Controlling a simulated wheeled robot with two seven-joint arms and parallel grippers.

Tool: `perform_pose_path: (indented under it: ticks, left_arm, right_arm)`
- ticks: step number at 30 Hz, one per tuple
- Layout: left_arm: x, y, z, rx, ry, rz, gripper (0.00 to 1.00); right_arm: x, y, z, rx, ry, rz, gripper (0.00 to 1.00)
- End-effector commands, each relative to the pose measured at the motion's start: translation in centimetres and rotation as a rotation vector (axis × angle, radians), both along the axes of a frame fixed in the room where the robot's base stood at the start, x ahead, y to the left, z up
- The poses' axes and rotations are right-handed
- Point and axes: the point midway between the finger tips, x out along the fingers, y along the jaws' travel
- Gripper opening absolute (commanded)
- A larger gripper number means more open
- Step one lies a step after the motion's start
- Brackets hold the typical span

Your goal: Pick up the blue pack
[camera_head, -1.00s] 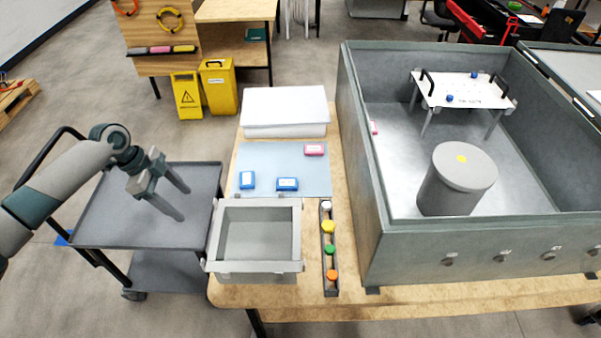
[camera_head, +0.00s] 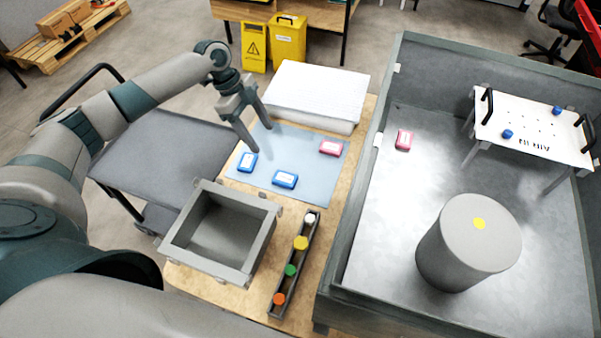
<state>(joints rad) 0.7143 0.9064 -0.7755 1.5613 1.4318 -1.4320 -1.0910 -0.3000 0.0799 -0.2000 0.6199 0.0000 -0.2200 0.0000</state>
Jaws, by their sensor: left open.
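Two blue packs lie on the light blue mat (camera_head: 312,190) on the wooden table. One blue pack (camera_head: 248,162) is at the mat's left edge and the other blue pack (camera_head: 285,179) is near its front. A pink pack (camera_head: 331,148) lies at the mat's right side. My left gripper (camera_head: 262,138) is open and empty, fingers pointing down, above the mat's back left part, close behind the left blue pack. I cannot tell its exact height. My right gripper is not in view.
A grey open bin (camera_head: 262,240) stands in front of the mat, with a rack of coloured caps (camera_head: 273,305) beside it. A white stack (camera_head: 318,88) is behind the mat. A large grey walled tank (camera_head: 352,215) stands to the right, and a dark cart (camera_head: 160,150) to the left.

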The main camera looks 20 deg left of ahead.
Motion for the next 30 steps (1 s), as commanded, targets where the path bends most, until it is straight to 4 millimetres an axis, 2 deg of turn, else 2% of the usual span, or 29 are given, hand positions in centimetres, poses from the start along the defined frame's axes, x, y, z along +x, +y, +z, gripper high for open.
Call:
perform_pose_path:
  ticks: [14, 20, 30]
  left_arm:
    - [0.0, -0.1, -0.5, 0.000, 0.000, 0.000, 0.62]
    - [0.0, -0.9, -2.4, 0.000, -0.001, -0.002, 0.62]
    - [0.1, -2.7, -7.1, -0.001, 0.000, -0.001, 0.62]
  right_arm:
    - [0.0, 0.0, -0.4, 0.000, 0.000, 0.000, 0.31]
    - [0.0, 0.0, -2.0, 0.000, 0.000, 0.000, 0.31]
    - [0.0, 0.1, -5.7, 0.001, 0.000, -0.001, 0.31]
